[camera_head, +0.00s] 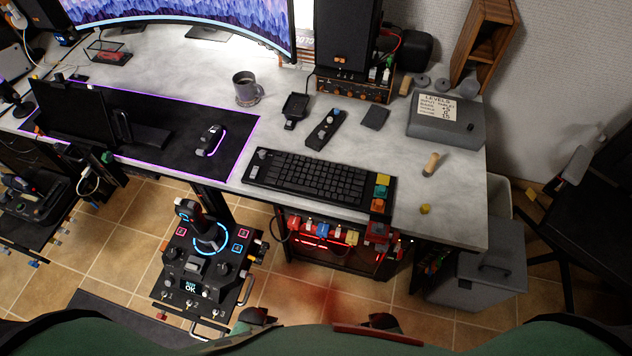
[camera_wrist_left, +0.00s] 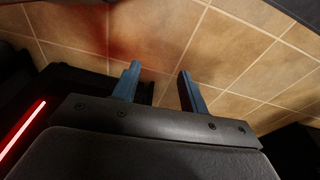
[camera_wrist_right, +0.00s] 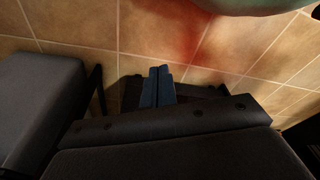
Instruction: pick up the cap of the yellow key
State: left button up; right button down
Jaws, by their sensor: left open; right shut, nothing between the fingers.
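A black keyboard (camera_head: 315,178) lies on the desk in the head view. At its right end is a column of coloured keys, with a yellow key (camera_head: 383,179) at the top, a green one below it and an orange one at the bottom. A separate small yellow piece (camera_head: 425,209) lies on the desk right of the keyboard, near the front edge; its exact shape is too small to tell. My left gripper (camera_wrist_left: 160,72) is open and empty above the tiled floor. My right gripper (camera_wrist_right: 158,70) is shut and empty, also over floor. Neither wrist view shows the keyboard.
A wooden-handled tool (camera_head: 431,164) lies behind the loose yellow piece. A mug (camera_head: 246,89), a mouse (camera_head: 211,140) and a grey box with a label (camera_head: 446,122) stand on the desk. A joystick panel (camera_head: 203,262) and a grey bin (camera_head: 478,280) are at the front.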

aim_at(425, 208)
jog(key=k+j+z, duration=0.1)
jog(key=z, duration=0.3)
jog(key=k+j+z, duration=0.25)
jog(key=k+z, duration=0.3)
jog(key=k+u, duration=0.35)
jog(key=k, duration=0.15)
jog(key=i, duration=0.45)
jog(key=j+u, duration=0.05)
jog(key=j, duration=0.05)
